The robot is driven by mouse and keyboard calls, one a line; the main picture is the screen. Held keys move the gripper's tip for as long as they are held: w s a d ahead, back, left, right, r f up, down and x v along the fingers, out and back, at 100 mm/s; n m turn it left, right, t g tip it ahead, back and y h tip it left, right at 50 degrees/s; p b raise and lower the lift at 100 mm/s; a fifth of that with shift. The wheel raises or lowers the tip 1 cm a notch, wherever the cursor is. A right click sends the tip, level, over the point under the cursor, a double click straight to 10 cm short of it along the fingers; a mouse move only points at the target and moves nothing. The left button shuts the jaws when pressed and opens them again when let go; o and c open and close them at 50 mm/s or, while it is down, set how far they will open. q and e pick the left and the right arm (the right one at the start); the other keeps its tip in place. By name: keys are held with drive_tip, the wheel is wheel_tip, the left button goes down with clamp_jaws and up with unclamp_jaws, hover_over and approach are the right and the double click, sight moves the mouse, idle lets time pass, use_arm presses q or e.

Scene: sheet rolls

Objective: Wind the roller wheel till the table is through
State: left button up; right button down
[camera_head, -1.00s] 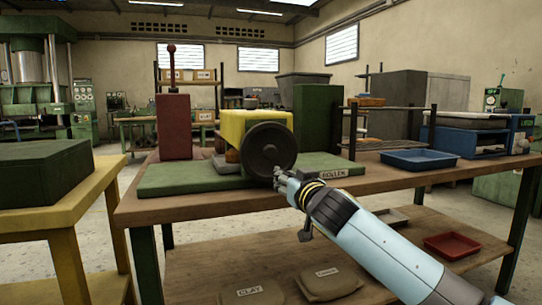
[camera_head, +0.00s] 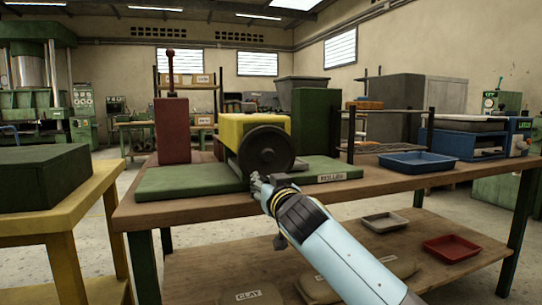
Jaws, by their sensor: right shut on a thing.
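The roller wheel (camera_head: 266,150) is a dark round handwheel on the front of the yellow roller housing (camera_head: 238,127). The green roller table (camera_head: 190,187) lies flat under the housing and sticks out on both sides, with a label reading ROLLER (camera_head: 338,177) near its right part. My right gripper (camera_head: 258,180) is at the lower left rim of the wheel and is shut on it; its fingertips are small and partly blend with the rim. My left gripper is not in view.
A red block with a lever (camera_head: 173,130) stands behind on the left, and a green block (camera_head: 316,128) on the right. A blue tray (camera_head: 418,161) lies on the wooden bench (camera_head: 400,187). A yellow table (camera_head: 60,215) stands at the left.

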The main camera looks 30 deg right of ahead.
sight(248, 161)
drive_tip(key=a+r+p, duration=0.2)
drive_tip(key=r+p, duration=0.1)
drive_tip(key=w+a+r+p, duration=0.1)
drive_tip(key=r+p, duration=0.1)
drive_tip(key=shift+w+a+r, duration=0.1)
drive_tip(key=shift+a, duration=0.1)
drive_tip(key=shift+s+d, duration=0.2)
drive_tip(key=shift+d, duration=0.05)
drive_tip(key=shift+f, duration=0.25)
drive_tip(key=c, duration=1.6)
unclamp_jaws()
drive_tip(key=shift+s+d+f, duration=0.1)
drive_tip(key=o, duration=0.5)
drive_tip(key=shift+s+d, duration=0.1)
drive_tip(key=shift+d, duration=0.25)
drive_tip(key=o, duration=0.4)
drive_tip(key=shift+a, duration=0.25)
drive_tip(key=o, duration=0.6)
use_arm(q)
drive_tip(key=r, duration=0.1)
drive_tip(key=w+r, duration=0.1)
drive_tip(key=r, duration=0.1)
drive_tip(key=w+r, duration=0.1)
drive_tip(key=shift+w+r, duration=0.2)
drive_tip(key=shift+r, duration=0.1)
use_arm(e)
drive_tip(key=shift+a, duration=0.1)
